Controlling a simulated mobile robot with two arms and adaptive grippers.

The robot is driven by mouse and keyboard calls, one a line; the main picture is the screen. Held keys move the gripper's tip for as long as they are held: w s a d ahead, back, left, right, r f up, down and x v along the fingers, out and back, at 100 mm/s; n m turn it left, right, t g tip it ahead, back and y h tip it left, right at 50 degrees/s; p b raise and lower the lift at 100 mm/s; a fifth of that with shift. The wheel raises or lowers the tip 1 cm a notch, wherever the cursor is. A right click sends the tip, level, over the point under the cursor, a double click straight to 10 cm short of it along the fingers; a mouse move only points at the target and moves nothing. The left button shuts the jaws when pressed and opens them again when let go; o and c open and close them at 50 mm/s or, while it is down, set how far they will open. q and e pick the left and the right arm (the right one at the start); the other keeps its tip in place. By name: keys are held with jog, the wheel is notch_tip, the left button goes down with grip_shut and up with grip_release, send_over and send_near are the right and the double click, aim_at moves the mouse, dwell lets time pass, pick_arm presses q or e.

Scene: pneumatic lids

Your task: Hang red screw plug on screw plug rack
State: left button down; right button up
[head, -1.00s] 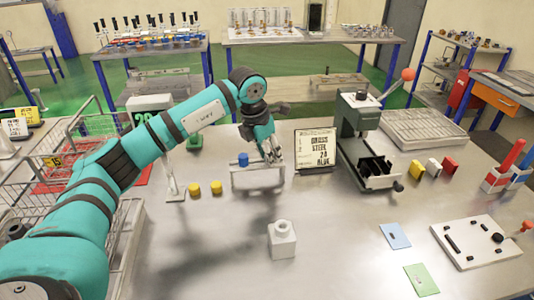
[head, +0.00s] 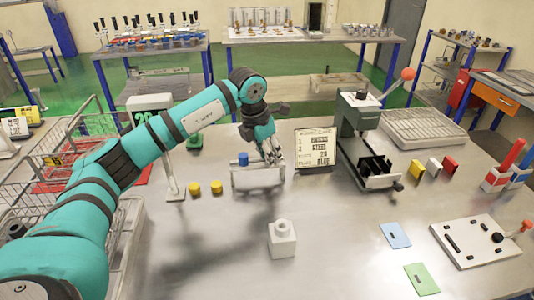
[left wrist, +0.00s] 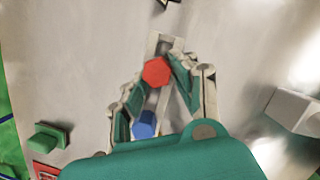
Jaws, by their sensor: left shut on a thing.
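The red screw plug (left wrist: 156,72) shows in the left wrist view as a red hexagonal head between my left gripper's fingertips. My left gripper (head: 273,156) is shut on it, right at the white screw plug rack (head: 236,180). In the head view the fingers hide the red plug. The rack also shows in the left wrist view (left wrist: 153,43), beneath the fingers. A blue plug (head: 243,159) sits on the rack's left part. I cannot tell whether the red plug touches the rack. My right gripper is out of view.
Two yellow plugs (head: 194,188) (head: 216,187) stand left of the rack, and a green one (head: 194,140) behind. A sign (head: 315,149) and a press (head: 358,130) stand to the right. A white block (head: 282,240) is in front.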

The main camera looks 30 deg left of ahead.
pick_arm(q)
jog(key=shift+f, duration=0.15)
jog(key=c, duration=0.5)
grip_release()
jog(key=shift+c, duration=0.2)
jog(key=shift+r+p, duration=2.4)
jog(key=shift+r, duration=1.1)
